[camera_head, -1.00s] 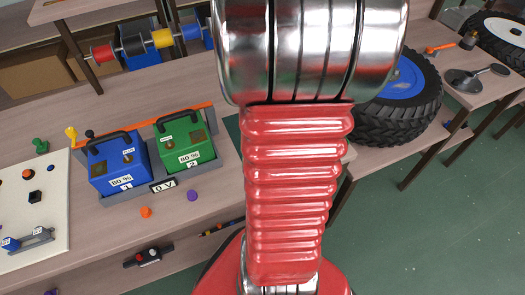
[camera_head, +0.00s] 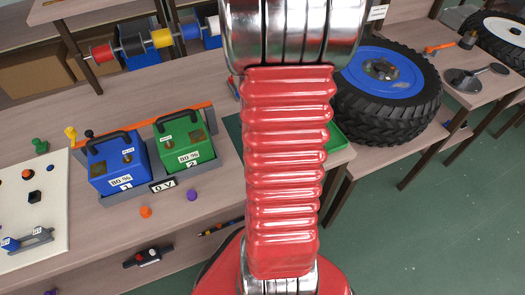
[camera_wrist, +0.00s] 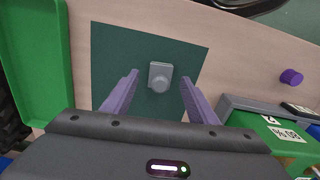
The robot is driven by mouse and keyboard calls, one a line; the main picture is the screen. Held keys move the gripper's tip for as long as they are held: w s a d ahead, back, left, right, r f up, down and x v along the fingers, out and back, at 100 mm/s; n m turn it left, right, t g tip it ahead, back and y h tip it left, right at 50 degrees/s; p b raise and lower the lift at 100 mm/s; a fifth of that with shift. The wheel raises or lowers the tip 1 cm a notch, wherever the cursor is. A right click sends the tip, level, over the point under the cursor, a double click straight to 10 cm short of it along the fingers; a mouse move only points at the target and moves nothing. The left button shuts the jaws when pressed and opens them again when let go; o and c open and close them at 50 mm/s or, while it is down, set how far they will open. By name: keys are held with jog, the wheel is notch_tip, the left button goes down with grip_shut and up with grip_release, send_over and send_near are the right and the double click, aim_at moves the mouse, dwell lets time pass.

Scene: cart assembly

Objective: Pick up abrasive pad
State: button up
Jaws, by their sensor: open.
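The abrasive pad appears to be the dark green flat square (camera_wrist: 120,60) on the wooden table in the wrist view. A small grey block with a round knob (camera_wrist: 160,76) sits near its middle. My gripper (camera_wrist: 159,80) is open and empty, with its two purple fingers apart. In this view the fingers frame the grey block from below, one on each side; I cannot tell the height left between them. In the head view a corner of the dark green square (camera_head: 232,125) shows beside my red arm, which hides the rest and my gripper.
A green tray (camera_wrist: 40,60) stands left of the square in the wrist view. The blue battery (camera_head: 117,165) and green battery (camera_head: 185,140) stand in a grey holder. A purple knob (camera_wrist: 291,77) lies on the table. A blue-rimmed wheel (camera_head: 390,95) is at the right.

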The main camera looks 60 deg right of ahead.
jog(key=shift+f, duration=1.15)
jog(key=shift+c, duration=0.4)
jog(key=c, duration=1)
